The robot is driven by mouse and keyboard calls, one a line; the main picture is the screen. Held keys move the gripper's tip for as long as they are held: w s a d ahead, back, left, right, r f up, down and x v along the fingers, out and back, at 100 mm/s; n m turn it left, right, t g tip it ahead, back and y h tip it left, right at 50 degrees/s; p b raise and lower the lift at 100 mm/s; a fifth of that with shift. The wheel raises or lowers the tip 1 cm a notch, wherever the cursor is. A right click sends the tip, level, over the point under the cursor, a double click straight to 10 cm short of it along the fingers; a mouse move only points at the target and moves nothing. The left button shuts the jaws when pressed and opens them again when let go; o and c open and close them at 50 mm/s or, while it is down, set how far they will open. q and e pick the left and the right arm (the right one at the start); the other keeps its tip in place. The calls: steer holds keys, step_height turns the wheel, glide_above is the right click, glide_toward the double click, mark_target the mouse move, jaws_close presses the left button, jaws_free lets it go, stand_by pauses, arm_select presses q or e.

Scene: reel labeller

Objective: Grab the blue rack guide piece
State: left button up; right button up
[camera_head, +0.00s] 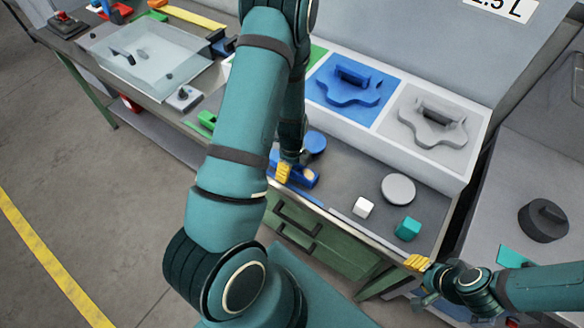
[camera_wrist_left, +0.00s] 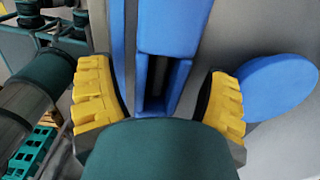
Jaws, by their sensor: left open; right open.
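The blue rack guide piece (camera_head: 303,178) lies on the grey tabletop below the blue panel, partly hidden by my left gripper. My left gripper (camera_head: 283,172) is right at it, with yellow fingertips showing. In the left wrist view the blue piece (camera_wrist_left: 170,28) has a slot and sits between the two spread yellow fingers of the gripper (camera_wrist_left: 160,103); a gap shows on the right side. Whether a finger touches it, I cannot tell. My right gripper (camera_head: 417,263) is open near the table's front right corner, away from the piece.
A blue disc (camera_head: 315,144) lies close behind the piece and also shows in the left wrist view (camera_wrist_left: 280,87). A white block (camera_head: 363,207), a teal block (camera_head: 408,228) and a grey disc (camera_head: 398,189) lie to the right. The white tray (camera_head: 478,140) with shaped holders stands behind.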

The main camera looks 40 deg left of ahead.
arm_select(q)
steer(key=shift+f, duration=0.35)
jaws_close()
